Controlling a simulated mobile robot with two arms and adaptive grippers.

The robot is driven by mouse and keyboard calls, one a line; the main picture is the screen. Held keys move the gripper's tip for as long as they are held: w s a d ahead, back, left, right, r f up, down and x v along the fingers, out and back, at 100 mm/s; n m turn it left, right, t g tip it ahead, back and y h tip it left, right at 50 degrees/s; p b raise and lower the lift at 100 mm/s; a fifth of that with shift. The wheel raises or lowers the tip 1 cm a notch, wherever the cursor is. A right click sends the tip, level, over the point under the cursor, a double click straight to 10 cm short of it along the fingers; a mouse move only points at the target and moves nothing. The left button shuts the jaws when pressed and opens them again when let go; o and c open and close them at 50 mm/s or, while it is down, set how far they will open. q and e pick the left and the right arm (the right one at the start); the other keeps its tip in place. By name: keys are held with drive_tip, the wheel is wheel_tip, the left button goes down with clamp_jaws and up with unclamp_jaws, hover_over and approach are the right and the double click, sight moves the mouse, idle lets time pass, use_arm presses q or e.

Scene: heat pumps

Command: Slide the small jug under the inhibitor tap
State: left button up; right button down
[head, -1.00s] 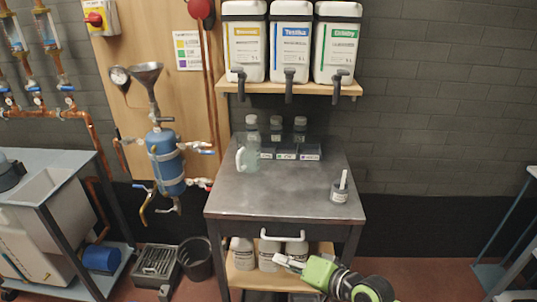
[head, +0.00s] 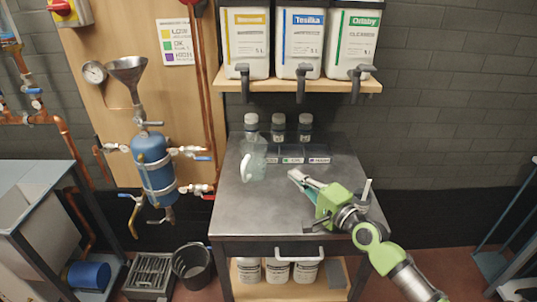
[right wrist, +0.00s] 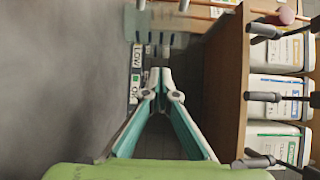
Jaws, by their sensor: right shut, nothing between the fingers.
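The small jug (head: 256,160), translucent with a pale handle on its left, stands upright on the left part of the grey table. Three white containers with yellow, blue and green labels stand on the shelf above. Each has a dark tap: left (head: 243,80), middle (head: 300,82), right (head: 356,82). The label print is too small to tell surely which is inhibitor. My right gripper (head: 295,177) is shut and empty over the table, right of the jug and apart from it. Its closed fingers (right wrist: 163,84) show in the right wrist view. My left gripper is out of view.
Several small dark trays (head: 292,160) with labels sit at the table's back, with dark-capped bottles (head: 278,127) behind them. The wooden shelf (head: 320,87) overhangs the back. The table's front left (head: 250,205) is clear. A blue vessel (head: 155,170) hangs on the wall at left.

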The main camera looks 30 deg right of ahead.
sight(251, 165)
drive_tip(key=w, duration=0.3)
drive_tip(key=w+a, duration=0.1)
drive_tip(key=w, duration=0.1)
drive_tip(key=shift+w+r+p, duration=0.2)
drive_tip(key=shift+r+p, duration=0.05)
drive_tip(key=shift+p, duration=0.05)
drive_tip(key=w, duration=0.2)
drive_tip(key=shift+w+a+f, duration=0.15)
drive_tip(key=shift+w, duration=0.25)
drive_tip(key=shift+w+a, duration=0.1)
drive_tip(key=shift+w, duration=0.6)
drive_tip(key=shift+a, duration=0.1)
drive_tip(key=shift+a+p, duration=0.6)
drive_tip(key=shift+a, duration=0.25)
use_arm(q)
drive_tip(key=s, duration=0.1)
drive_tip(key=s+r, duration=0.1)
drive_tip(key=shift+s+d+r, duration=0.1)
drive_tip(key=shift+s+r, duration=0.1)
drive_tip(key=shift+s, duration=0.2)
